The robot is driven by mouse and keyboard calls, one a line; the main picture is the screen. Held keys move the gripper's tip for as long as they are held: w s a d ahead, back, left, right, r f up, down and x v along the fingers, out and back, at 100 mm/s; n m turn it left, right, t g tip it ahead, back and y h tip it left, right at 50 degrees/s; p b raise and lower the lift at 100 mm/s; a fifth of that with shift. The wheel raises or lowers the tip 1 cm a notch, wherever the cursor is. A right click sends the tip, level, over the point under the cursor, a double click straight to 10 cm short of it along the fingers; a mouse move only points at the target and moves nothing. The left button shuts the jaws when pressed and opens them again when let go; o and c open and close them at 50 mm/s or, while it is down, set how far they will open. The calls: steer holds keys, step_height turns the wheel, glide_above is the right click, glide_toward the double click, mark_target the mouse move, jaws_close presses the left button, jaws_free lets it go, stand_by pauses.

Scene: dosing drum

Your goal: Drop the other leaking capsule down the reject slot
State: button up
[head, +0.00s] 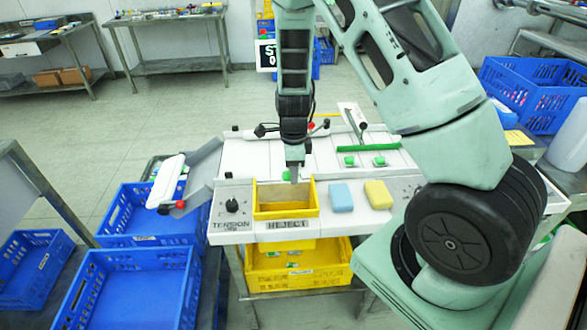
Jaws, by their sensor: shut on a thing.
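My gripper (294,173) points straight down over the back part of the yellow reject slot (285,215), which is an open-topped bin set in the white bench and labelled REJECT. The gripper is shut on a small capsule (286,176), of which only a greenish bit shows between the fingers. Whether it leaks is too small to tell. The capsule looks to be above the slot's opening, near its back edge.
A blue block (341,197) and a yellow block (378,194) lie right of the slot. Two green pieces (349,160) (379,161) sit farther back. A yellow crate (300,277) stands below, with small items inside. Blue crates (150,215) are at the left.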

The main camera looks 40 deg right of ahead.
steer(key=o, duration=1)
steer(key=shift+r, duration=0.1)
step_height(320, 180, up, 17)
steer(key=shift+r, duration=0.15)
steer(key=s+a+n+y+b, duration=0.1)
steer(key=s+a+n, duration=0.4)
steer(key=a+n, duration=0.35)
steer(key=s+a+n+b, duration=0.1)
steer(key=s+a+n, duration=0.5)
steer(key=a, duration=0.4)
steer(key=s+a+n, duration=0.3)
steer(key=s+n, duration=0.3)
steer(key=n, duration=0.3)
steer(key=s+a+n+b, duration=0.1)
steer(key=s+a+n, duration=0.2)
steer(key=s+n, duration=0.4)
steer(key=shift+a+f+n, duration=0.3)
steer(key=shift+f+n, duration=0.1)
steer(key=shift+n, duration=0.65)
